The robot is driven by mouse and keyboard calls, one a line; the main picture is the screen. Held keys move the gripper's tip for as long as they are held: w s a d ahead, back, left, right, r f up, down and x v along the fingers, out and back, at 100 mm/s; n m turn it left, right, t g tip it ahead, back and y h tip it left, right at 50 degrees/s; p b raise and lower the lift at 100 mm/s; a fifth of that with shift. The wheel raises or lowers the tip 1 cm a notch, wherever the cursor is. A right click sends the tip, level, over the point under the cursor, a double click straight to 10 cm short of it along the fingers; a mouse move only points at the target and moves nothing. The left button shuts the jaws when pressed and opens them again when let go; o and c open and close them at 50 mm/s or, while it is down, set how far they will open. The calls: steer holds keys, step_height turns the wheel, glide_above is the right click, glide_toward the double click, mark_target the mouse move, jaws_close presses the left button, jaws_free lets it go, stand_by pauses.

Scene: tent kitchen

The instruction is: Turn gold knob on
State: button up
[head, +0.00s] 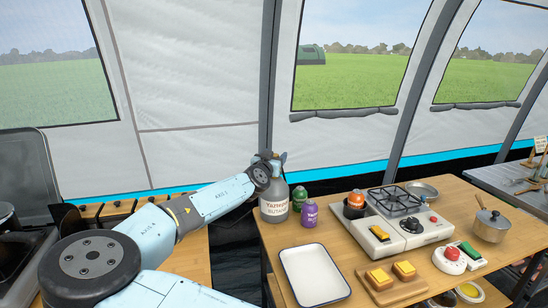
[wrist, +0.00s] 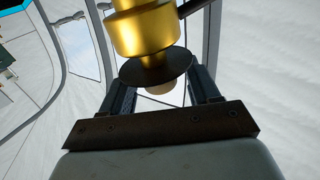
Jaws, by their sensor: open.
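The gold knob (wrist: 143,32) fills the upper middle of the wrist view, with a dark round disc (wrist: 155,66) below it. My gripper (wrist: 162,80) is open, with one finger on each side of the disc and the gold neck beneath the knob. I cannot tell whether the fingers touch anything. In the head view my gripper (head: 274,160) is at the top of a grey gas bottle (head: 274,210) with red lettering. The knob itself is hidden there behind my wrist.
A green canister (head: 299,197) and a purple can (head: 309,216) stand close right of the bottle. The tent wall is close behind.

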steer(key=shift+w+d, duration=0.1)
steer(key=shift+w, duration=0.1)
steer(key=c, duration=0.9)
steer(key=shift+c, duration=0.2)
